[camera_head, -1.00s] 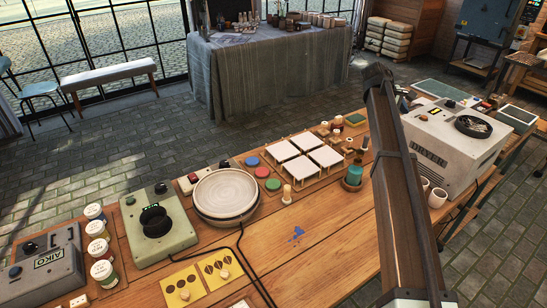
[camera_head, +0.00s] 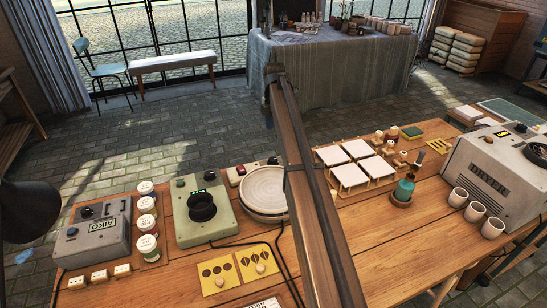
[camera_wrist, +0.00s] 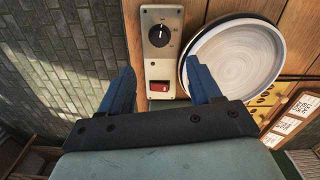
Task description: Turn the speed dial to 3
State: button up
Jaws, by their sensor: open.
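The speed dial (camera_wrist: 159,35) is a round black knob with a white pointer line, on a narrow pale control panel (camera_wrist: 151,58). In the wrist view the pointer stands roughly upright in the picture; the marks around it are too small to read. A red switch (camera_wrist: 159,87) sits on the same panel. My gripper (camera_wrist: 160,66) is open and empty, its two blue fingers to either side of the panel in the picture, apart from the dial. In the head view the panel (camera_head: 240,171) shows behind the round wheel; my arm crosses close by and the gripper is not visible there.
The round pale wheel (camera_wrist: 236,58) is right beside the panel, near my right finger. A green machine with a black ring (camera_head: 202,207) stands left of it. White tiles on stands (camera_head: 350,177) and the dryer (camera_head: 490,168) are to the right.

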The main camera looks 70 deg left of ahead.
aim_at(273, 159)
jog(key=f, duration=1.3)
jog(key=shift+s+f, duration=0.2)
jog(key=shift+f, duration=0.2)
jog(key=c, duration=1)
